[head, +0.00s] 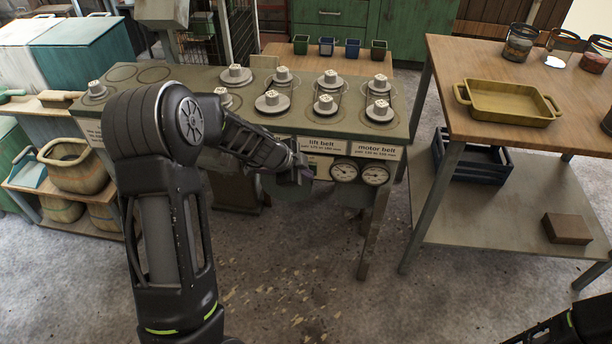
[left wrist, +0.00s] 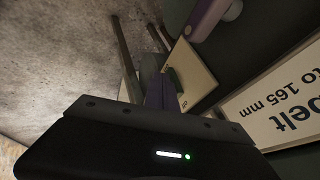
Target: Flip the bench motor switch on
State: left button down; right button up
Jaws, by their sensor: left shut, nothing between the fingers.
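The bench (head: 205,80) has a front panel with a "lift belt" label (head: 322,145) and a "motor belt" label (head: 376,151). My left gripper (head: 301,176) is shut and empty, low at the bench front just left of the gauges. In the left wrist view its fingers (left wrist: 160,88) overlap a cream plate (left wrist: 196,72) with small lettering. A small green block (left wrist: 174,80) shows beside the fingers at this plate and may be the switch. Whether the fingers touch it, and its on or off position, I cannot tell. My right gripper is out of view.
Two round gauges (head: 344,171) sit right of my left gripper. Several pulleys on discs, such as one pulley (head: 272,100), stand on the bench top. A wooden table (head: 458,66) with a yellow tray (head: 508,107) stands at right. Open floor lies in front.

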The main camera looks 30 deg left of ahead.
pick_arm(q)
jog(key=shift+r+p, duration=0.3)
jog(key=shift+r, duration=0.55)
jog(key=p+v, duration=0.1)
jog(key=v, duration=0.6)
jog(key=shift+s+r, duration=0.25)
jog(key=shift+s, duration=0.05)
jog(key=shift+a, duration=0.1)
